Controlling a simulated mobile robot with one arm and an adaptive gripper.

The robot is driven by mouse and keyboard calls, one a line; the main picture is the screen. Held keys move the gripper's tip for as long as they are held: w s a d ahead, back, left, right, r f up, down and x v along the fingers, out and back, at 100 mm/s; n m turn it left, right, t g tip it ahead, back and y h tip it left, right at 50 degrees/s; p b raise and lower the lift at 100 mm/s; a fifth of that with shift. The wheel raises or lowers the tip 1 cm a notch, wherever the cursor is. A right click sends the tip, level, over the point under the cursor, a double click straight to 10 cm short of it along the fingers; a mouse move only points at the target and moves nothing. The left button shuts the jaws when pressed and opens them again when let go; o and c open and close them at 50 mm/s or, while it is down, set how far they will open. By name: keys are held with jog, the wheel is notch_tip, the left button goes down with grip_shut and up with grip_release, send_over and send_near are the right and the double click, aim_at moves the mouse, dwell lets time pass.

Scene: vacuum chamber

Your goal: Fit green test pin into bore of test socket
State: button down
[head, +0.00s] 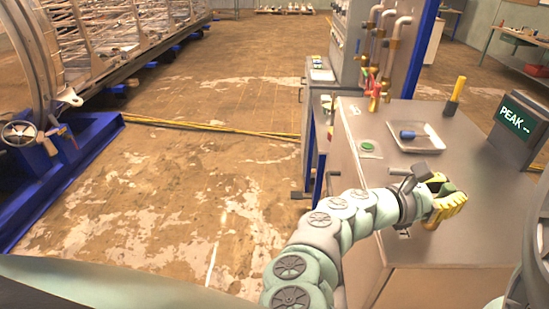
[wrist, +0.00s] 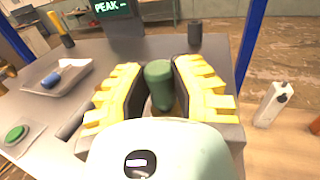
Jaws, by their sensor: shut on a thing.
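My gripper (head: 443,200) is low over the right part of the grey bench top in the head view. In the wrist view its yellow ribbed fingers (wrist: 160,92) are shut on the green test pin (wrist: 158,78), a dark green cylinder with a rounded top. The pin stands roughly upright between the fingers; in the head view a bit of it (head: 447,188) shows between them. Its lower end is hidden by the fingers and wrist. I cannot make out the test socket or its bore for certain, nor whether the pin touches it.
A pale tray (head: 432,146) with a blue cylinder (head: 407,134) lies behind my gripper. A green button (head: 367,146) sits on a small plate at left. A yellow-topped post (head: 455,95) and a PEAK display (head: 518,125) stand farther back. A dark cylinder (wrist: 195,33) stands near the bench edge.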

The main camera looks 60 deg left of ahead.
jog(key=shift+f, duration=0.2)
jog(key=shift+f+b, duration=0.4)
jog(key=shift+b, duration=0.35)
jog(key=c, duration=0.8)
grip_release()
jog(key=v, duration=1.1)
jog(key=shift+a+r, duration=0.1)
jog(key=shift+a, duration=0.05)
jog(key=shift+s+a, duration=0.1)
jog(key=shift+s, duration=0.45)
